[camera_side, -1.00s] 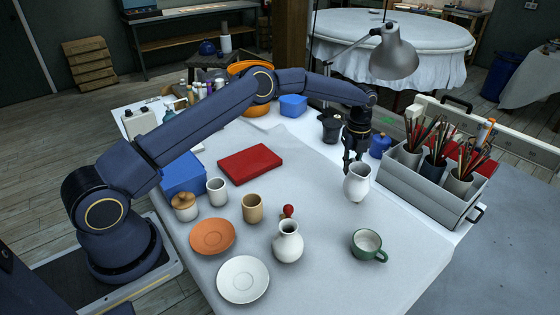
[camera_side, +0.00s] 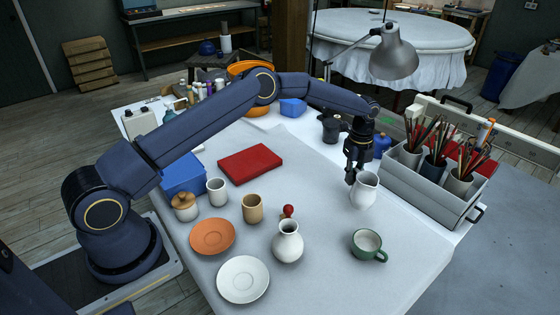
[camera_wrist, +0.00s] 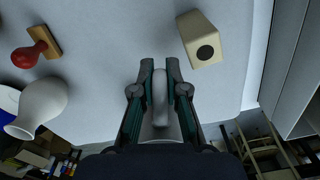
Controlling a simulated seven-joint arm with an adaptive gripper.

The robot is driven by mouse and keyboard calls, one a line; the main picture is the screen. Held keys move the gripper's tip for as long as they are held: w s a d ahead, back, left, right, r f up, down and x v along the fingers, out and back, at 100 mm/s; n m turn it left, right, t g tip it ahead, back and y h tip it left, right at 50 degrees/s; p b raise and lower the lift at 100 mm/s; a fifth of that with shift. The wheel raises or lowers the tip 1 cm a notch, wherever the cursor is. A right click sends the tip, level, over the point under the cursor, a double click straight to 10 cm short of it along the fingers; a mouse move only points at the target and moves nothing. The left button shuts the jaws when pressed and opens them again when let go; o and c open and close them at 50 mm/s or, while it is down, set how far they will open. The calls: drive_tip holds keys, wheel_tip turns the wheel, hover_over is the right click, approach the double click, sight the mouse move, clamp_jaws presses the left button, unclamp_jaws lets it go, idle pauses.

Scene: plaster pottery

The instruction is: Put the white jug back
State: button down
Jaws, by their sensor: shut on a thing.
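The white jug (camera_side: 363,192) is on the right side of the table in the side view, leaning slightly to the right. My gripper (camera_side: 351,178) is at its upper left side, shut on it. In the wrist view my gripper (camera_wrist: 160,85) has both fingers closed around a narrow pale part that looks like the jug's handle (camera_wrist: 160,95). Most of the jug is hidden there. I cannot tell whether its base touches the table.
The green cup (camera_side: 368,246) and white vase (camera_side: 288,242) stand in front, with a red-knobbed stamp (camera_side: 288,211) behind the vase. The grey caddy (camera_side: 412,188) of brushes is close on the right. Left are an orange saucer (camera_side: 212,237) and white saucer (camera_side: 243,280).

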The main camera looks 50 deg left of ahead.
drive_tip(key=s+a+r+n, duration=0.3)
drive_tip(key=s+a+n, duration=0.4)
drive_tip(key=s, duration=0.4)
drive_tip(key=s+a+r+n, duration=0.3)
drive_tip(key=s+a+n, duration=0.2)
drive_tip(key=s+a, duration=0.4)
drive_tip(key=w+a+f, duration=0.1)
drive_tip(key=w+f, duration=0.2)
drive_tip(key=w, duration=0.1)
drive_tip(key=w+a+f, duration=0.1)
drive_tip(key=w+f, duration=0.2)
drive_tip(key=w, duration=0.1)
drive_tip(key=w+a+f, duration=0.2)
drive_tip(key=w+f, duration=0.1)
drive_tip(key=w, duration=0.1)
drive_tip(key=shift+w+f, duration=0.25)
drive_tip(key=shift+f, duration=1.55)
